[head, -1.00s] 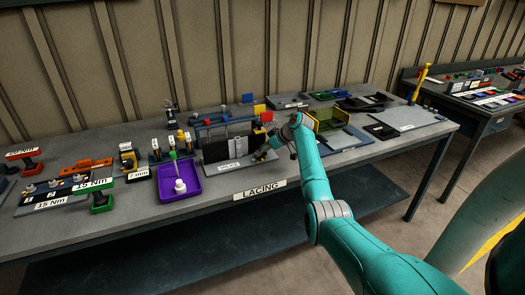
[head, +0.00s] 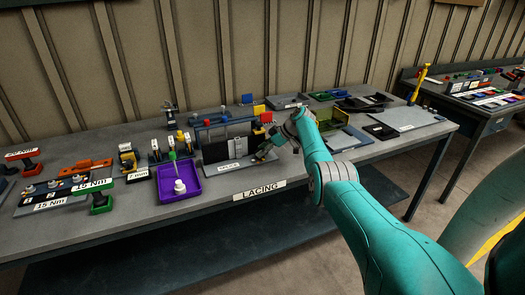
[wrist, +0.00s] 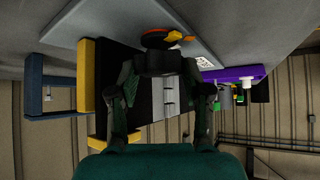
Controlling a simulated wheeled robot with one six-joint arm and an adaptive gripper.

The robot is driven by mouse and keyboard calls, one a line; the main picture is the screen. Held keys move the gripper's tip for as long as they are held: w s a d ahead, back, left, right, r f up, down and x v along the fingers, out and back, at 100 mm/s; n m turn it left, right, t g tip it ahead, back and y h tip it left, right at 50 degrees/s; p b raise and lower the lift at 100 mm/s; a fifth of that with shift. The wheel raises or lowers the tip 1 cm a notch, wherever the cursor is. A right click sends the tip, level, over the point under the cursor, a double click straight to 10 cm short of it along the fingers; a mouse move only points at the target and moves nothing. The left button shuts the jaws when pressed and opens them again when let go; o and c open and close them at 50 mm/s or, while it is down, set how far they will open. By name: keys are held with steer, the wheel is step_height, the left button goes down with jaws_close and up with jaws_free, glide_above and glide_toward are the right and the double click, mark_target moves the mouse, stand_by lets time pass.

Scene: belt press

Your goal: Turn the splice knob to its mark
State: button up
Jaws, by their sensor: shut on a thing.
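The splice station is a grey base plate (head: 236,166) with a label and an upright black panel (head: 214,151) on the bench. In the wrist view, a dark round knob (wrist: 154,62) stands on the grey plate, with a red and orange-yellow part (wrist: 155,40) at its far side. My gripper (wrist: 162,70) is shut on the knob, one finger at each side. In the head view my gripper (head: 268,152) is at the right end of the station and hides most of the knob. The mark cannot be made out clearly.
A purple tray (head: 180,194) stands left of the station. A yellow-green open box (head: 334,120) stands close behind and right of my gripper. A rail with coloured blocks (head: 225,119) is behind. The bench front edge bears a LACING sign (head: 260,190).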

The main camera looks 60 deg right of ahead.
stand_by(0.4)
steer(key=o, duration=1.2)
steer(key=shift+c, duration=0.2)
steer(key=v, duration=0.8)
steer(key=shift+s, duration=0.1)
